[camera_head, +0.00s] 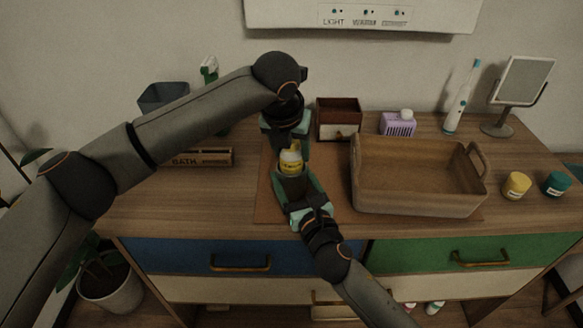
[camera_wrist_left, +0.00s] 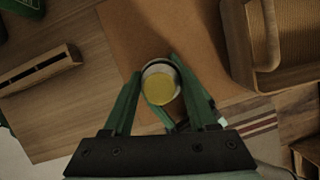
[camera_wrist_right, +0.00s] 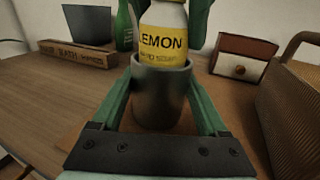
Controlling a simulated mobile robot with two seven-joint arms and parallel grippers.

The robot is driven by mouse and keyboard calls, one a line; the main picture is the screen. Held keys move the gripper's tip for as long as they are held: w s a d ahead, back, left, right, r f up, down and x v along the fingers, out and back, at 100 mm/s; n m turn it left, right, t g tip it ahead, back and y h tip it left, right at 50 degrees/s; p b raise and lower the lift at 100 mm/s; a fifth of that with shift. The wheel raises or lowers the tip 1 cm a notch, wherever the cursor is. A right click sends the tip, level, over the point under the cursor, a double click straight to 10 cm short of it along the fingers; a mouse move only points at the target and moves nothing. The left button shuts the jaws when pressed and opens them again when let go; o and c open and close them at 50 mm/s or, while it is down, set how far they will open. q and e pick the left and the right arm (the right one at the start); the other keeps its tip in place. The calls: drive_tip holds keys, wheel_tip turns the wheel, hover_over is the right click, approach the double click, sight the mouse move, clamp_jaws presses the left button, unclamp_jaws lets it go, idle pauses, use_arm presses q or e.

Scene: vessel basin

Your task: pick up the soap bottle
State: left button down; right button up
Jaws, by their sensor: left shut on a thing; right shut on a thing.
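The soap bottle (camera_head: 291,162) is pale with a yellow label reading "LEMON" (camera_wrist_right: 163,45) and stands upright over the middle of the counter. My left gripper (camera_head: 290,147) reaches it from above and is shut on its upper part. A dark grey cup (camera_wrist_right: 161,92) is around or directly below the bottle's lower end. My right gripper (camera_head: 291,183) is shut on this cup from the front, one finger on each side. The bottle's bottom is hidden by the cup.
A wooden basket (camera_head: 420,202) stands close to the right. A small brown box (camera_head: 338,112), a purple holder (camera_head: 397,125) and a mirror (camera_head: 520,82) are behind. A "BATH" box (camera_head: 202,157) lies left. Yellow (camera_head: 516,185) and teal (camera_head: 557,183) jars stand far right.

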use_arm(q)
drive_tip(key=shift+r, duration=0.1)
wheel_tip(320, 180, up, 10)
use_arm(e)
drive_tip(key=shift+f, duration=0.1)
idle(0.4)
drive_tip(key=o, duration=1.3)
drive_tip(key=shift+s, duration=0.1)
drive_tip(key=v, duration=1.2)
drive_tip(key=shift+d, duration=0.1)
